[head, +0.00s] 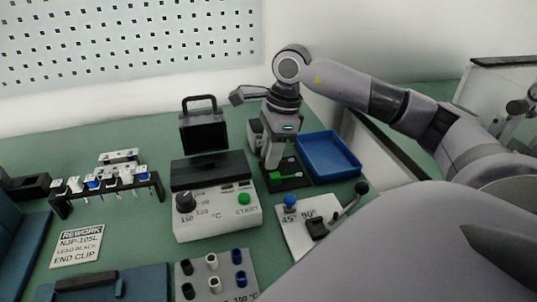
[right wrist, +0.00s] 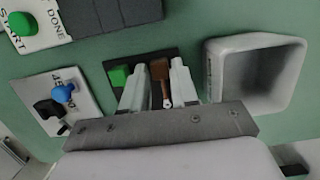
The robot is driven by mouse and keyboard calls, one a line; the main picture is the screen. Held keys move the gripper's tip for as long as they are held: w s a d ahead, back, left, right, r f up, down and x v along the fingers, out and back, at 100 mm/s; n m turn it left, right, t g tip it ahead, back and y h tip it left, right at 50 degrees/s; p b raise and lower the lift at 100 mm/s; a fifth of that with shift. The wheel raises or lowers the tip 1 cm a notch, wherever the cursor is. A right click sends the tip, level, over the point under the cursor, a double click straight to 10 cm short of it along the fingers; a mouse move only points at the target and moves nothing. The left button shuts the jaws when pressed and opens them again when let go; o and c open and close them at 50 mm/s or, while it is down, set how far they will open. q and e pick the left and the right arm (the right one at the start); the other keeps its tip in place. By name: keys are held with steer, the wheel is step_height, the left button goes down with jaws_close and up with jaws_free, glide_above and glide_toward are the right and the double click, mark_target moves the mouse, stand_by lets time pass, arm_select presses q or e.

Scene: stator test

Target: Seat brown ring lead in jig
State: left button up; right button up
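The jig is a small black base (head: 291,185) with a green block (head: 278,176) on it, beyond the switch card. In the right wrist view the base (right wrist: 172,53) and green block (right wrist: 118,75) lie just past my fingertips. My right gripper (head: 272,158) points down over the jig. In the right wrist view its pale fingers (right wrist: 159,72) close on both sides of the brown ring lead (right wrist: 160,70), whose small ring end hangs nearer the palm. Whether the lead touches the jig is unclear. My left gripper is not in view.
The heater box (head: 222,214) with START button is left, the 45°/90° lever card (head: 297,232) in front. A black handled case (head: 203,136) stands behind.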

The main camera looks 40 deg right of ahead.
jaws_close()
steer(key=shift+r, duration=0.1)
steer(key=shift+r+p, duration=1.25)
steer(key=shift+r, duration=0.25)
